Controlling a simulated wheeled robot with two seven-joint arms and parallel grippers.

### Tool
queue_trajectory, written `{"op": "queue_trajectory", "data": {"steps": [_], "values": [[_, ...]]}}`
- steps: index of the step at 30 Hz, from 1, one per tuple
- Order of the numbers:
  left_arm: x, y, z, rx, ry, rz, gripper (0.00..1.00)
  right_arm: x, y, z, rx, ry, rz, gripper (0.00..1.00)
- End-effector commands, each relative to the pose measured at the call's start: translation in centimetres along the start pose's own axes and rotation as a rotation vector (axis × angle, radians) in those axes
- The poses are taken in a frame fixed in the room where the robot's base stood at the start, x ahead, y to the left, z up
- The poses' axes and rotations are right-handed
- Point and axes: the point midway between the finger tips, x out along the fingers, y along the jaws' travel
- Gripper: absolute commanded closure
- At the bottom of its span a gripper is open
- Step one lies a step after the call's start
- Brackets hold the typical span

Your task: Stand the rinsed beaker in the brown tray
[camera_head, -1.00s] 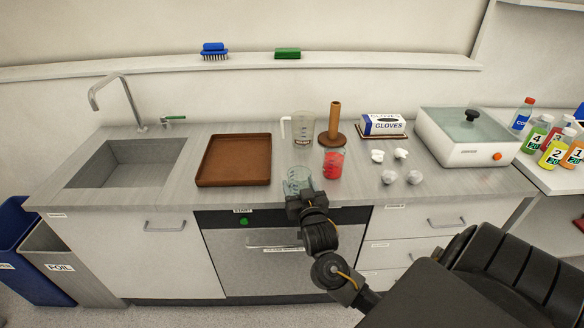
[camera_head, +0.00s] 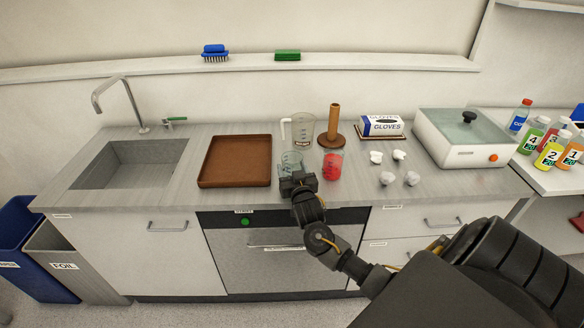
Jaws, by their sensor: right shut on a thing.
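The brown tray (camera_head: 234,183) lies empty on the counter, right of the sink. A clear, empty-looking beaker (camera_head: 291,160) is upright at my right gripper (camera_head: 294,176), which is shut on it near the counter's front part. The gripper hides the beaker's lower part, so I cannot tell whether it touches the counter. The beaker is to the right of the tray, apart from it. Another beaker with red contents (camera_head: 332,164) stands just right of the gripper. My left gripper is not in view.
A clear handled jug (camera_head: 302,129) stands behind the held beaker, with a brown peg stand (camera_head: 333,130) beside it. Crumpled white pieces (camera_head: 387,178), a glove box (camera_head: 382,127) and a white lidded unit (camera_head: 460,151) are further right. The sink (camera_head: 130,165) is left of the tray.

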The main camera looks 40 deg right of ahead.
Motion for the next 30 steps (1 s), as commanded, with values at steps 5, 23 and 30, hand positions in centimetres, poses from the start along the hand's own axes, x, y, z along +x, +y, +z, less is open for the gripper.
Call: {"op": "queue_trajectory", "data": {"steps": [5,23,30], "values": [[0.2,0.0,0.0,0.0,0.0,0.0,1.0,0.0,0.0,0.1,0.0,0.001,0.0,0.72],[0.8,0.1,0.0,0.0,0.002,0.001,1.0,0.0,0.0,0.6,-0.001,0.001,-0.001,0.18],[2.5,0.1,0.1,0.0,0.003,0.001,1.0,-3.9,-0.1,1.4,0.005,-0.001,-0.001,0.18]]}}
